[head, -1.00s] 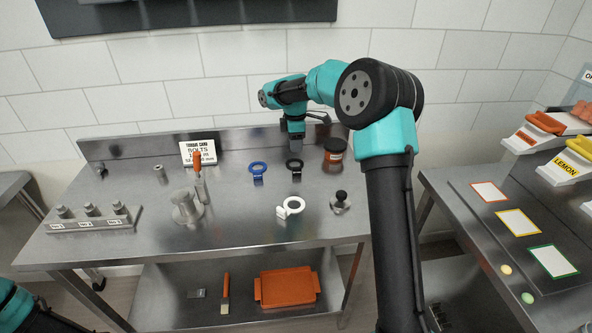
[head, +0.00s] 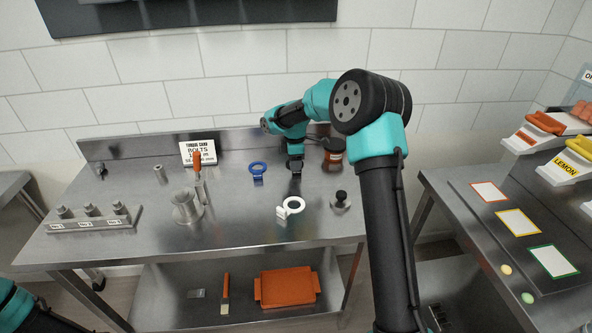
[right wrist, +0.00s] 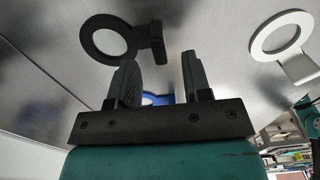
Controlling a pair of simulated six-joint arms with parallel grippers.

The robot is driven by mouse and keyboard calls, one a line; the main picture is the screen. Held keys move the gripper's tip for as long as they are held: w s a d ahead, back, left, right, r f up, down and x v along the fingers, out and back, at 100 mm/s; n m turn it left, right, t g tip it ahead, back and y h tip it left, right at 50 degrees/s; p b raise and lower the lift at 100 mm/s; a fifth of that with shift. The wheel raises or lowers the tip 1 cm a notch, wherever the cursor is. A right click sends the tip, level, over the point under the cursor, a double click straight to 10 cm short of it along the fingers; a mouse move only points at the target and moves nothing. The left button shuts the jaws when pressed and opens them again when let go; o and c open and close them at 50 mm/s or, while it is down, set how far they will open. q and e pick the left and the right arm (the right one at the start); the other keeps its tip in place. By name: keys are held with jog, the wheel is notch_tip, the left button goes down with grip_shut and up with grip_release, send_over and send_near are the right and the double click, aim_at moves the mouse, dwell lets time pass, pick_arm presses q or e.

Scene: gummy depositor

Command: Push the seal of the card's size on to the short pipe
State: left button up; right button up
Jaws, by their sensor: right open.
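My right gripper (head: 295,168) is open and empty, low over the black seal (head: 297,176), which it mostly hides in the head view. In the right wrist view the black seal's ring (right wrist: 84,37) lies past the fingertips, and its tab (right wrist: 157,42) is between and just beyond them. A blue seal (head: 258,168) lies to the left and a white seal (head: 294,204) nearer the front. My left gripper is out of view.
A black-knobbed piece (head: 340,200) is at the right edge. A bolt block (head: 80,219) is at far left. The front middle is clear.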

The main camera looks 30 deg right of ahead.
notch_tip(320, 180, down, 3)
jog(key=shift+f, duration=0.15)
dwell(0.4)
grip_shut()
